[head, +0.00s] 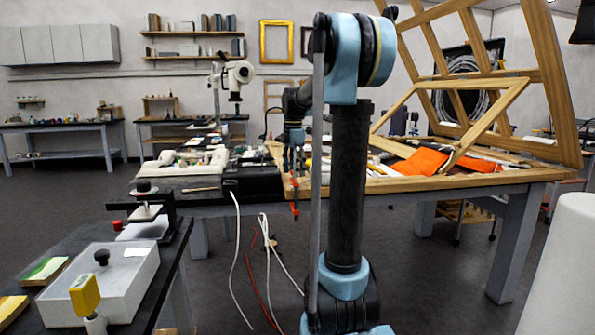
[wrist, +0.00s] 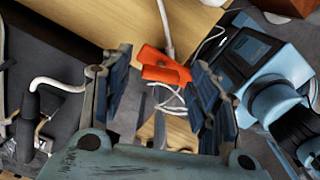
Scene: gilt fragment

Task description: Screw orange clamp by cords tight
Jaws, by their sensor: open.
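An orange clamp (head: 295,211) sits at the front edge of the wooden-topped table, its orange parts one above the other. In the wrist view the clamp (wrist: 160,68) lies between and just beyond my fingertips. My gripper (head: 293,160) points down above it in the head view. In the wrist view my gripper (wrist: 161,72) is open, with a finger on either side of the clamp and no clear contact. White cords (head: 240,262) hang below the table edge; a white cord (wrist: 166,28) runs beside the clamp. The clamp's screw end is hard to make out.
The table (head: 410,185) carries a large tilted wooden frame (head: 555,90) and orange cloth (head: 420,162). A black box (head: 252,182) stands just left of the clamp. A dark bench (head: 150,312) with a white box is at front left.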

